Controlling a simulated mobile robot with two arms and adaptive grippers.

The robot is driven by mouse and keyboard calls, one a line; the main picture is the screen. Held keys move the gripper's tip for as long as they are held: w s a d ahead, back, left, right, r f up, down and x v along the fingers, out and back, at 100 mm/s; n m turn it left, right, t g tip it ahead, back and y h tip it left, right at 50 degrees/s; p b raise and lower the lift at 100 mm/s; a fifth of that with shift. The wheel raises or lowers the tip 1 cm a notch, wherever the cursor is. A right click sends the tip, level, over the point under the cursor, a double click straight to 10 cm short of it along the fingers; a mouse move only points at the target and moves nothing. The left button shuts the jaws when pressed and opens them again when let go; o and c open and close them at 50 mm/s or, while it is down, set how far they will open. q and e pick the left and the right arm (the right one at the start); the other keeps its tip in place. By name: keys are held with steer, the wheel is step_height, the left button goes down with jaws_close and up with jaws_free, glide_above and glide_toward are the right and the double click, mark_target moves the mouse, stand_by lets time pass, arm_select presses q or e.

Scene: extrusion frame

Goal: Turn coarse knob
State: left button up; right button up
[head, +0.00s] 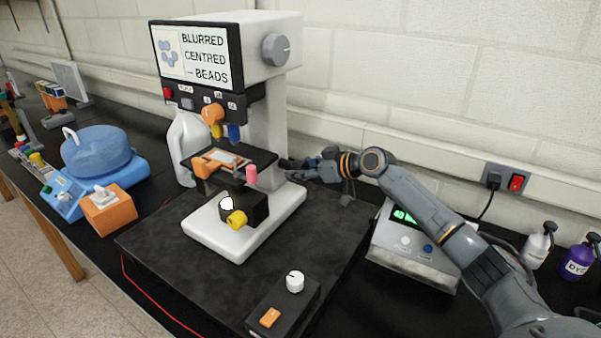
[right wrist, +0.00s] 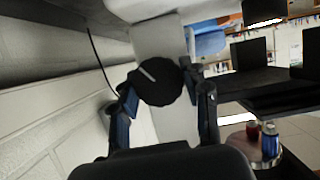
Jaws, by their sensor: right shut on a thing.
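The microscope (head: 266,122) stands on a black bench mat, and its screen (head: 205,58) reads "BLURRED CENTRED – BEADS". The coarse knob (right wrist: 160,90) is a dark round knob with a white line, seen face-on in the right wrist view. My right gripper (head: 292,168) reaches the right side of the microscope column, low beside the stage. In the right wrist view my right gripper (right wrist: 160,76) has one finger on each side of the knob and is shut on it. My left gripper is not in view.
A control box (head: 283,303) with a white dial sits at the front. A device with a green display (head: 391,248) stands under my right arm. A white jug (head: 189,146) and a blue centrifuge-like device (head: 98,152) are at left. The wall is close behind.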

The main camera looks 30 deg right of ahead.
steer(key=shift+m+y, duration=0.4)
steer(key=o, duration=1.1)
steer(key=shift+o, duration=0.2)
steer(key=shift+d, duration=0.1)
steer(key=v, duration=1.1)
steer(key=shift+s+d+r, duration=0.15)
steer(key=shift+s+r, duration=0.1)
steer(key=shift+r, duration=0.05)
